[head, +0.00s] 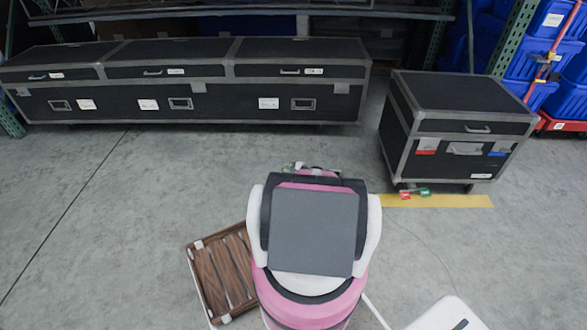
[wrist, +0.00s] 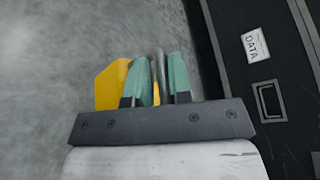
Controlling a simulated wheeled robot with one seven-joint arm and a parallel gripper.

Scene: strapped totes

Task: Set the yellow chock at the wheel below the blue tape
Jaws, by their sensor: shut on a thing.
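In the wrist view my gripper (wrist: 155,90) has green fingers shut on a yellow chock (wrist: 112,84). Most of the visible chock sticks out to the left of the fingers, and a grey rod-like part shows between them. In the head view the gripper is mostly hidden behind my own body. The blue tape (head: 498,154) is on the lower right front of the black wheeled case (head: 465,125). A dark wheel (head: 469,187) shows in shadow under that case's right side. The chock is apart from this case.
Red tape (head: 426,147) marks the case's left front. Small red (head: 405,195) and green (head: 424,192) blocks lie below it, by a yellow floor strip (head: 450,201). Long black cases (head: 190,95) line the back. A slatted wooden crate (head: 218,275) lies left of me. Open floor lies between.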

